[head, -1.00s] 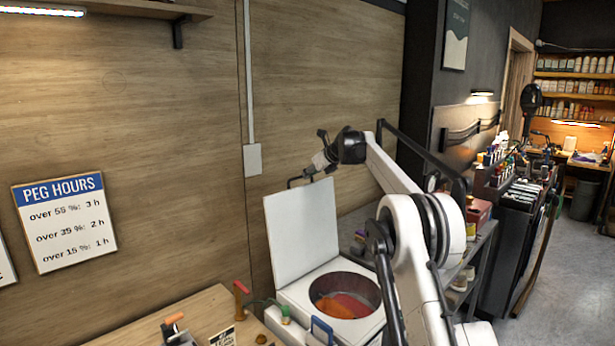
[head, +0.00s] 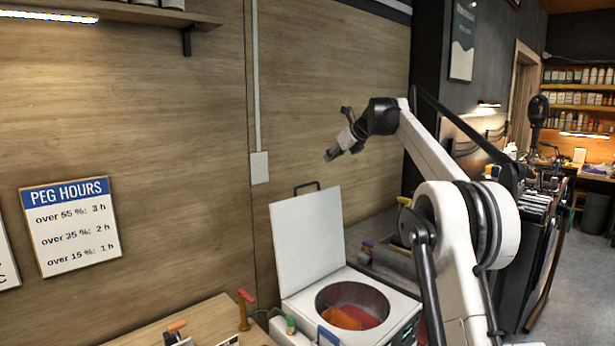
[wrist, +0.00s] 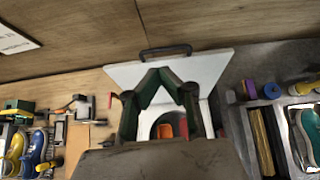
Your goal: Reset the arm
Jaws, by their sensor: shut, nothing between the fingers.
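My gripper (head: 334,154) is raised in front of the wooden wall, above and beyond the open white machine, and points down and to the left. In the wrist view my gripper (wrist: 163,75) has its green-lined fingers brought together at their tips. Nothing shows between the fingers. The white machine (head: 398,312) has its lid (head: 307,235) standing up, with a dark handle on top. Its round opening holds something orange and red (head: 352,316). In the wrist view the lid (wrist: 210,65) lies behind the fingers, apart from them as far as I can tell.
A wooden bench (head: 205,318) with small tools is at the lower left. The wrist view shows yellow and blue shoes (wrist: 38,145) at left and a tray (wrist: 245,135) at right. A shelf (head: 150,12) overhangs the upper left. Air around my gripper looks clear.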

